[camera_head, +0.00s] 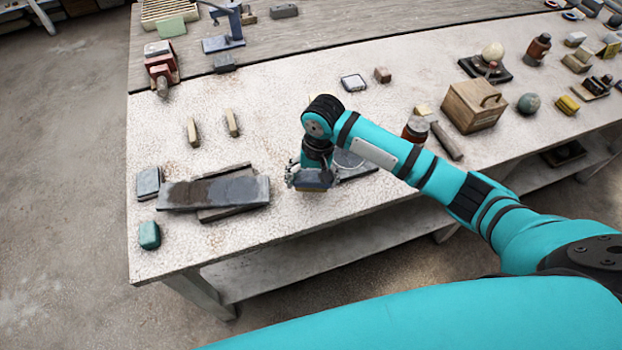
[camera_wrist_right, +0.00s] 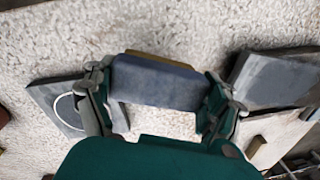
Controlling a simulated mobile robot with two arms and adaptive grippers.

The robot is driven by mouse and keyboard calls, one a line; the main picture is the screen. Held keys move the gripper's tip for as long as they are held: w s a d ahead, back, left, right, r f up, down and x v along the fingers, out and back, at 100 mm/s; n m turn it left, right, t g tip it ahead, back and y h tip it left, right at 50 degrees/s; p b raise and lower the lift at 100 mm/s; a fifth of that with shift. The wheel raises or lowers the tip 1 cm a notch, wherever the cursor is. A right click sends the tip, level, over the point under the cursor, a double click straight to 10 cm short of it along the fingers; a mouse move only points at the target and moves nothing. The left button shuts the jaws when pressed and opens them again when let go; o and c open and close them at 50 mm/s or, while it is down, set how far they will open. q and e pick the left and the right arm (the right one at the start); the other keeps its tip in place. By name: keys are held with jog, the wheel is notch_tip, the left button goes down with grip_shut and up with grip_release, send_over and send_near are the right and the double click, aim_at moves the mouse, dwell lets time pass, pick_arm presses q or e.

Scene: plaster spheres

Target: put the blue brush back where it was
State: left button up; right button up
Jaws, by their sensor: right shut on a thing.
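The blue brush is a blue-grey block (camera_head: 313,179) with a thin yellowish layer along its underside. My right gripper (camera_head: 312,172) is shut on it near the table's front edge, between the long grey stone slab and a dark slate. In the right wrist view the brush (camera_wrist_right: 155,83) spans the space between the two fingers of the gripper (camera_wrist_right: 158,95), its yellowish edge at the far side. The brush is over or on the pale tabletop; I cannot tell whether it touches it. My left gripper is not in view.
The long grey slab (camera_head: 225,192) lies on a board to the left. The dark slate (camera_head: 362,166) with a white ring (camera_wrist_right: 67,110) is close on the right, partly hidden by my arm.

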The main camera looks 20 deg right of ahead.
aim_at(311, 183)
jog(key=shift+w, duration=0.3)
jog(key=shift+w+d, duration=0.1)
jog(key=shift+w, duration=0.15)
notch_tip(311, 183, down, 3)
jog(key=shift+w+f+p, duration=0.1)
jog(key=shift+p, duration=0.45)
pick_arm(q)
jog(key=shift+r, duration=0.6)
pick_arm(e)
jog(key=shift+f, duration=0.2)
jog(key=o, duration=1.4)
jog(key=shift+f, duration=0.15)
jog(key=shift+c, duration=0.2)
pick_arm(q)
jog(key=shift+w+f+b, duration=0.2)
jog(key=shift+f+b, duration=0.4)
pick_arm(e)
jog(key=r, duration=0.8)
jog(key=d+r, duration=0.1)
jog(key=r, duration=0.3)
jog(key=shift+s+r, duration=0.15)
jog(key=shift+s, duration=0.1)
